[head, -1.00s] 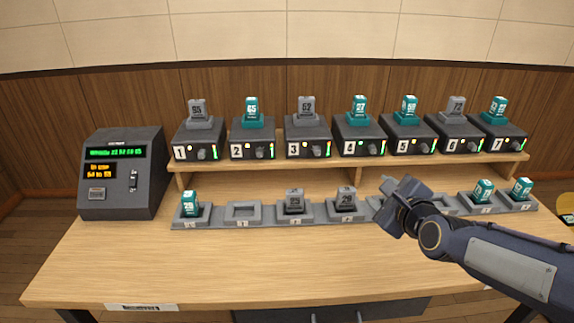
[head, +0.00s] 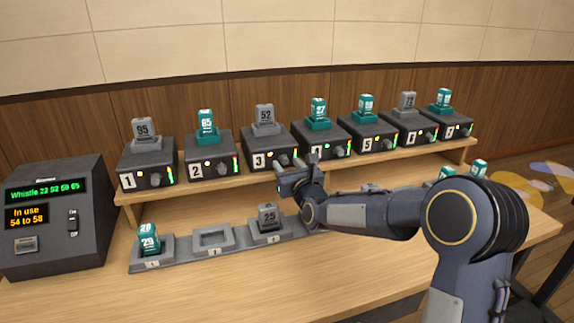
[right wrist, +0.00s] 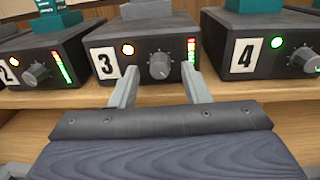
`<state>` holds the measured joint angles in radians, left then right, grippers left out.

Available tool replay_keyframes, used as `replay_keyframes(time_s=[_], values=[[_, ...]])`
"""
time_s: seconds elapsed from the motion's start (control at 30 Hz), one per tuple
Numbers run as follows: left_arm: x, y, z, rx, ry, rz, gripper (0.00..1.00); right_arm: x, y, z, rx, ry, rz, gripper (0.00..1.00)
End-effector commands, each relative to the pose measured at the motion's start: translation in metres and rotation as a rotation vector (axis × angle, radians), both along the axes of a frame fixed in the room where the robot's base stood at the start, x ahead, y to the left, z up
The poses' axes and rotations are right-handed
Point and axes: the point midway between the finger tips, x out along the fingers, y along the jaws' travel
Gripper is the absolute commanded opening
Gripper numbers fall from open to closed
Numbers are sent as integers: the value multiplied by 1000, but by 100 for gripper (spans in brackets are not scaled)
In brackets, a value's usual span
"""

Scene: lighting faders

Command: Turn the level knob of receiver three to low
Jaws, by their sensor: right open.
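Receiver three (head: 263,148) is a dark box labelled 3 on the shelf, with a grey module numbered 52 on top. Its grey level knob (right wrist: 159,66) sits between an amber light and a lit level bar in the right wrist view. The knob also shows in the head view (head: 283,160). My right gripper (right wrist: 157,76) is open, its two fingers in front of receiver three, one on each side of the knob. I cannot tell whether they touch it. My left gripper is not in view.
Receiver two (right wrist: 42,62) and receiver four (right wrist: 270,50) stand close on either side. A dark console (head: 58,222) with green and orange displays is at the left. A charger row (head: 205,259) lies below the shelf, partly hidden by my right arm.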

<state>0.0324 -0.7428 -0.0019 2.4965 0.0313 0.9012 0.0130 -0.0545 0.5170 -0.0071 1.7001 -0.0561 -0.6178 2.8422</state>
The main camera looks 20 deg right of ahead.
Motion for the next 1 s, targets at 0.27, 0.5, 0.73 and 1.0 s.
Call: replay_keyframes(time_s=[0.27,0.5,0.73,1.0], values=[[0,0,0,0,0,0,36,6,0,0,-1,0,0,42],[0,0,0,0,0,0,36,5,0,0,-1,0,0,20],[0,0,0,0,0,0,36,5,0,0,-2,0,0,0],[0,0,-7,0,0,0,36,5,0,-1,-46,-3,0,0]])
